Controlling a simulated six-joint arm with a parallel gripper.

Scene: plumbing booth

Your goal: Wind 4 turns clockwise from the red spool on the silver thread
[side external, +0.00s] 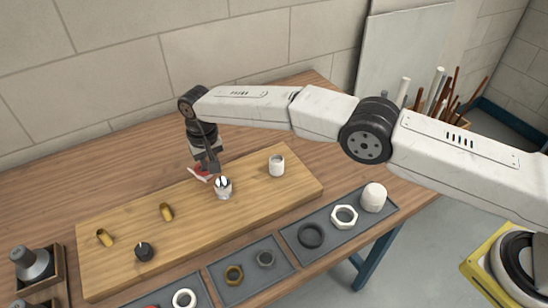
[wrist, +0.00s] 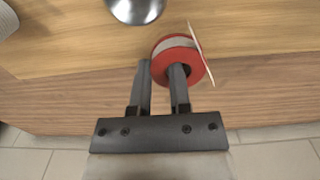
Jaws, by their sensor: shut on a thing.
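The red spool (wrist: 178,48), with a pale winding and a thin pale flange on its right side, is between the fingers of my gripper (wrist: 160,68). My gripper is shut on it. In the side external view the red spool (side external: 199,174) is partly hidden by my gripper (side external: 208,167). The silver thread (side external: 223,189) is on an upright fitting on the wooden board, just in front and right of the spool. Its rounded metal top (wrist: 136,8) shows at the upper edge of the wrist view, apart from the spool. I cannot make out tape on the thread.
The wooden board (side external: 195,225) also carries a white fitting (side external: 277,166), two brass fittings (side external: 166,212) and a dark fitting (side external: 144,252). Grey trays (side external: 325,255) with rings and nuts line the front. A wall stands behind the bench.

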